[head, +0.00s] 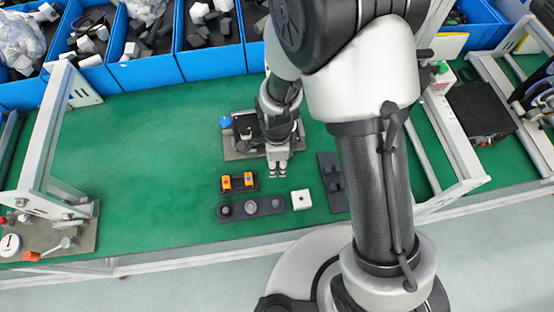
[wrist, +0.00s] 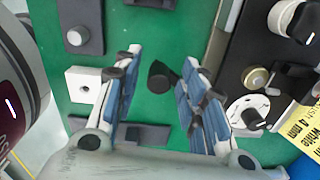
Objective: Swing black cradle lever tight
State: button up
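The cradle fixture (head: 243,124) stands on a grey base plate at the middle of the green bench, partly hidden behind my gripper in the head view. In the wrist view the black fixture (wrist: 236,55) fills the right side, with a round metal button, a white disc and a yellow label. A black-capped part (wrist: 305,22) sits at its top right corner. My gripper (head: 278,173) points down at the fixture's near edge. In the wrist view its fingers (wrist: 157,72) are apart, with a small black knob-like piece (wrist: 161,76) visible between them, seemingly untouched. Whether it is the lever's end I cannot tell.
A white block (head: 301,199), a black strip with round recesses (head: 236,210), a holder with orange pieces (head: 238,182) and a dark tray (head: 333,183) lie nearby. Blue bins (head: 213,63) line the back. Metal frames flank the bench. Green surface at left is clear.

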notch_tip(320, 180, up, 12)
dwell(0.7)
dwell(0.4)
jog(key=s+d+r+n+t, duration=0.2)
jog(key=s+d+r+n, duration=0.3)
jog(key=d+r+n, duration=0.3)
jog(key=s+d+r+n+t, duration=0.2)
jog(key=s+d+r+n, duration=0.4)
jog(key=d+r+n, duration=0.2)
notch_tip(320, 180, up, 3)
jog(key=shift+s+d+f+t, duration=0.1)
jog(key=shift+s+d+t, duration=0.2)
jog(key=shift+d, duration=0.45)
